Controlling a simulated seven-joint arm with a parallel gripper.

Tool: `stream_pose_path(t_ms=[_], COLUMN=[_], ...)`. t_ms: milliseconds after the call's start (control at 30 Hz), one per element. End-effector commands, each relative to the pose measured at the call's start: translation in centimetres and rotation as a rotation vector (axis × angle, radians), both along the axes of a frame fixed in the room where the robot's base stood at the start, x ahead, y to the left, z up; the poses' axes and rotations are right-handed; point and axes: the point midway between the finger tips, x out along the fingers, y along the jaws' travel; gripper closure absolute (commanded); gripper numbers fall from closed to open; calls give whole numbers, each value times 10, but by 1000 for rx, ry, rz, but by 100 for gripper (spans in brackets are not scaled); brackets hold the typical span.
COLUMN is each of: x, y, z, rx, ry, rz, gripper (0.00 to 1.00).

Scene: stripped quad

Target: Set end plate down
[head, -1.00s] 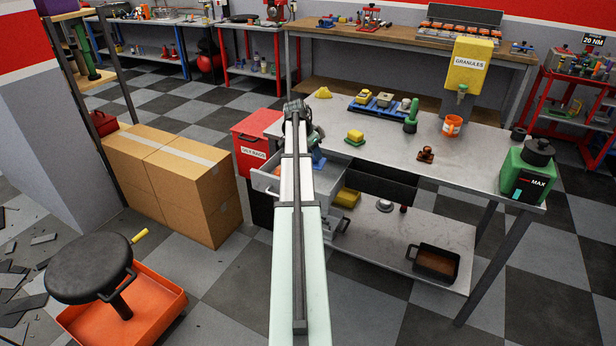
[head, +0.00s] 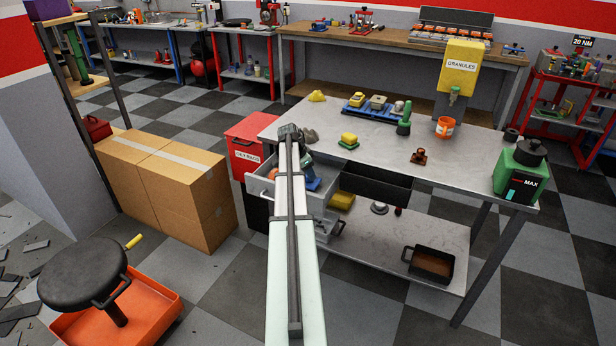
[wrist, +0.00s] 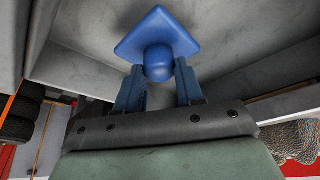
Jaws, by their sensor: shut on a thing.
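The end plate, a blue square plate with a round knob (wrist: 157,62), is between the fingers of my gripper (wrist: 159,72) in the wrist view. The fingers are shut on the knob, and the flat plate lies beyond it. In the head view the blue piece (head: 313,184) shows just right of my arm, by the open grey drawer (head: 262,190) under the bench's left end. My arm hides most of the gripper there. Grey metal surfaces lie close around the plate in the wrist view; I cannot tell whether it touches one.
A red bin (head: 247,145) stands left of the drawer. Cardboard boxes (head: 165,185) are further left.

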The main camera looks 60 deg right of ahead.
Motion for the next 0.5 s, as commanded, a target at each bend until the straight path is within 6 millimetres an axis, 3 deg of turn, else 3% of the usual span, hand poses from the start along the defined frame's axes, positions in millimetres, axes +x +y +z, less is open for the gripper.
stream_pose_path(t_ms=[133, 500], x=[0, 0], y=[0, 0], z=[-17, -20], rx=[-1, -1], ry=[1, 1], rz=[1, 0], gripper=[100, 100])
